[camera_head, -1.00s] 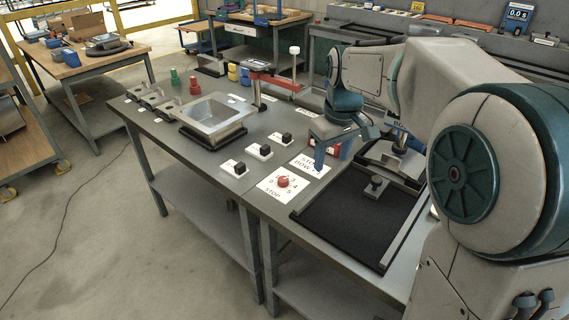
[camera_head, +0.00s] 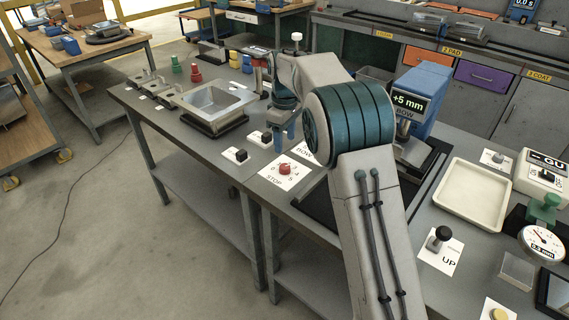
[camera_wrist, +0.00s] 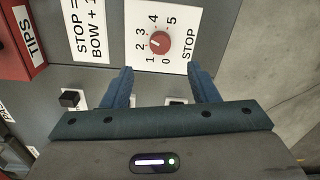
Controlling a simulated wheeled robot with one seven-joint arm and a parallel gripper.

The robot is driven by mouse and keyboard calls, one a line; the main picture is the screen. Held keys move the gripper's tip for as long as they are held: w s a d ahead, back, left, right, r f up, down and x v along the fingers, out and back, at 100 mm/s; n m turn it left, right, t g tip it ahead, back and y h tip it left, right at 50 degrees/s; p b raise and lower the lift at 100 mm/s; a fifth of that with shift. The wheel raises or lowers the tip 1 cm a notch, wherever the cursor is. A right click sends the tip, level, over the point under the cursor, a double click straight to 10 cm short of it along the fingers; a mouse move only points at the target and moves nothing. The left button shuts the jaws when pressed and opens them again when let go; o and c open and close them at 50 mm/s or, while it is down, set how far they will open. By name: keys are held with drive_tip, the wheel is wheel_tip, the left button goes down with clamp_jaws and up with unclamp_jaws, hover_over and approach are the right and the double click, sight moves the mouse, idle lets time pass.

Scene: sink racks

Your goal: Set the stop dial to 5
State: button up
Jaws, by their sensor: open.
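The stop dial (camera_head: 285,169) is a red round knob on a white plate (camera_head: 272,181) marked STOP, at the table's front edge. In the wrist view the dial (camera_wrist: 159,42) is ringed by the numbers 0 to 5. A small pale mark on the knob seems to face left, near 2, but is too small to read surely. My gripper (camera_head: 281,137) is just behind the dial in the head view. In the wrist view my gripper (camera_wrist: 162,80) is open and empty, its two blue fingers pointing toward the plate, apart from the knob.
A STOP = BOW label (camera_wrist: 87,28) lies beside the dial plate. A red TIPS box (camera_wrist: 22,42) stands further left in the wrist view. A black switch (camera_head: 240,156) sits left of the dial. A cream tray (camera_head: 474,195) lies right of my arm.

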sight(285, 166)
wheel_tip(285, 166, down, 10)
drive_tip(key=shift+r, duration=0.25)
drive_tip(key=c, duration=1)
